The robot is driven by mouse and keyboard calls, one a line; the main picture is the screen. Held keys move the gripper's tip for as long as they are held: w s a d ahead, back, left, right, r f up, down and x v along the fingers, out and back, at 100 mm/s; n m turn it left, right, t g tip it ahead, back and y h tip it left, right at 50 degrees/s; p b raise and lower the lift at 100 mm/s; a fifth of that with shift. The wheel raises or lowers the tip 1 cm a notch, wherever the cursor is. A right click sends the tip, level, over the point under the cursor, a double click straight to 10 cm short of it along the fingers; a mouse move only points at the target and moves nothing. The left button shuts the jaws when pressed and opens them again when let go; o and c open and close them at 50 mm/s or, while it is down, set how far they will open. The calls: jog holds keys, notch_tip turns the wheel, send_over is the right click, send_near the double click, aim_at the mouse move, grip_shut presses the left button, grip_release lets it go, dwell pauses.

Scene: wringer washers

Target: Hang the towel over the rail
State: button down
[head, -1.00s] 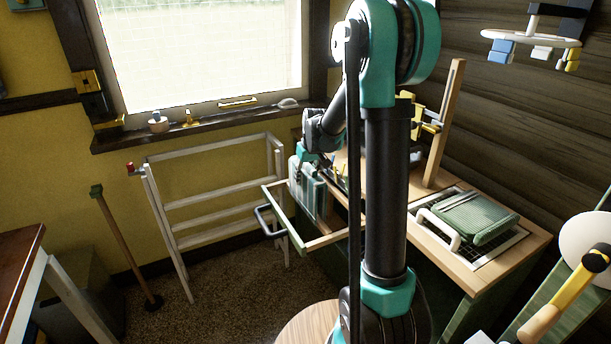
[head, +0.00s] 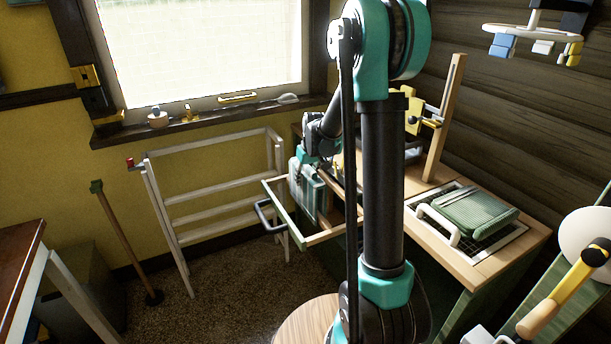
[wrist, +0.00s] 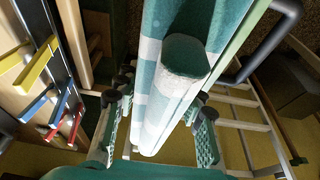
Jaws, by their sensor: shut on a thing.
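The towel (wrist: 165,85) is teal with white bands and shows as a folded length in the wrist view. My gripper (wrist: 158,110) is shut on it, with a finger on each side. In the head view, my gripper (head: 308,160) is low behind my arm, and the towel (head: 308,192) hangs below it at the open drawer. I cannot tell whether the towel touches the drawer. A white rack with several horizontal rails (head: 215,198) stands to the left under the window, apart from the towel. Rack bars (wrist: 240,102) also show in the wrist view.
The open drawer (head: 284,218) has a dark handle (head: 266,216) projecting toward the rack. A bench (head: 490,270) with a green ribbed item (head: 468,214) is at right. A wooden-handled pole (head: 122,240) stands left of the rack. Carpet before the rack is clear.

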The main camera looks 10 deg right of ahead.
jog(key=shift+f, duration=2.05)
jog(key=shift+f, duration=3.75)
jog(key=c, duration=0.9)
grip_release()
jog(key=shift+o, duration=0.2)
jog(key=shift+v, duration=3.55)
